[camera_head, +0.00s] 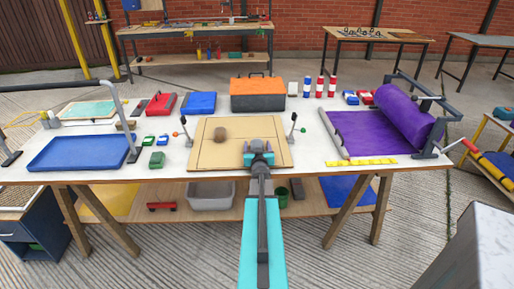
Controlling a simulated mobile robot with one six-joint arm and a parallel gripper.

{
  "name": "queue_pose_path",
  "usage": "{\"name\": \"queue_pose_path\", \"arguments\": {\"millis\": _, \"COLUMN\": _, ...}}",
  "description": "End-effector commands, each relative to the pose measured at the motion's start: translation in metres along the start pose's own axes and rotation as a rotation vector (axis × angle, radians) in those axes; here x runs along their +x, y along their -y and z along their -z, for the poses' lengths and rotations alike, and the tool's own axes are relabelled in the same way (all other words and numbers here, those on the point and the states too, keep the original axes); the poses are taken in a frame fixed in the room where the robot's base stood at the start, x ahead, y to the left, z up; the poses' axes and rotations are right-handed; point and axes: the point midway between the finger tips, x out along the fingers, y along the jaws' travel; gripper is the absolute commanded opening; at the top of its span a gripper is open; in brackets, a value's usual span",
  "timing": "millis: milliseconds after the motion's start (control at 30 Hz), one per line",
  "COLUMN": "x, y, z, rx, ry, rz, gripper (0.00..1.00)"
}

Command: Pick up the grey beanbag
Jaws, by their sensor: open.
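My gripper (259,148) is in the camera_head view, over the front right part of a tan board (205,157) on the white worktable. It is open, and nothing shows between its fingers. I cannot tell for sure which thing is the grey beanbag. A small rounded brownish lump (220,133) lies on the board, to the left of my gripper and apart from it. My gripper and arm hide part of the board.
A blue tray (75,155) and a dark green lump (157,159) are on the left. An orange toolbox (257,95) stands behind the board. A purple roll (404,115) on a frame fills the right. Upright levers (293,125) flank the board.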

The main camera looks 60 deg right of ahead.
Motion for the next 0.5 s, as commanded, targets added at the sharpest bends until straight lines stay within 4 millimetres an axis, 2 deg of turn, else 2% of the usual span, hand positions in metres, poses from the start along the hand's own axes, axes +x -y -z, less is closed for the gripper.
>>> {"name": "queue_pose_path", "arguments": {"millis": 167, "x": 0.0, "y": -0.0003, "z": 0.0, "rx": 0.0, "ry": 0.0, "rz": 0.0, "gripper": 0.7}}
{"name": "queue_pose_path", "arguments": {"millis": 500, "x": 0.0, "y": -0.0003, "z": 0.0, "rx": 0.0, "ry": 0.0, "rz": 0.0, "gripper": 0.12}}
